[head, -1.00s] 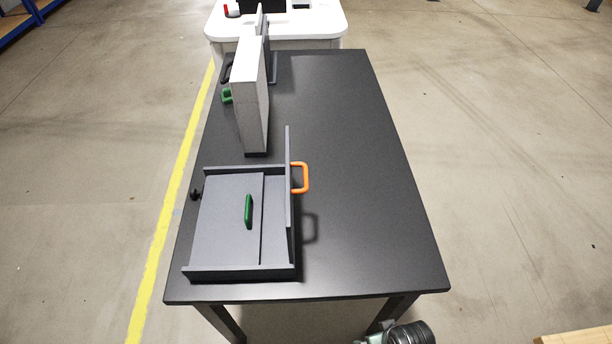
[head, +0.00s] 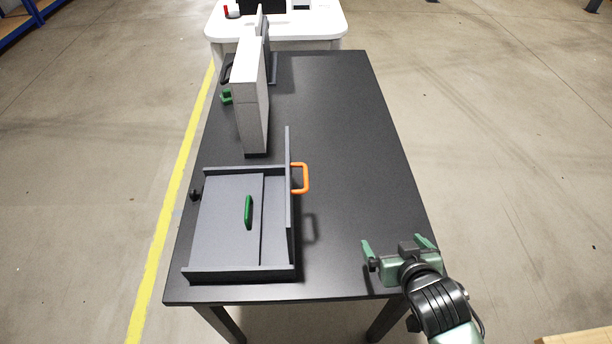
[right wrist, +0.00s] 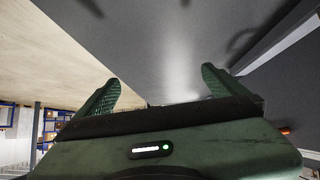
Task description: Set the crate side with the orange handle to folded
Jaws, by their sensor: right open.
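The grey crate (head: 225,276) sits on the near left part of the dark table. Its right side, the one with the orange handle (head: 306,178), stands upright. A panel with a green handle (head: 248,212) lies flat in the crate. My right gripper (head: 399,243) is open and empty over the near right corner of the table, to the right of the crate and apart from it. In the right wrist view its two green fingers (right wrist: 160,88) are spread with nothing between them. My left gripper is not in view.
A tall pale box-like object (head: 250,100) stands on the table behind the crate. The dark table (head: 345,130) is bare to the right of the crate. A white table (head: 330,25) stands at the far end.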

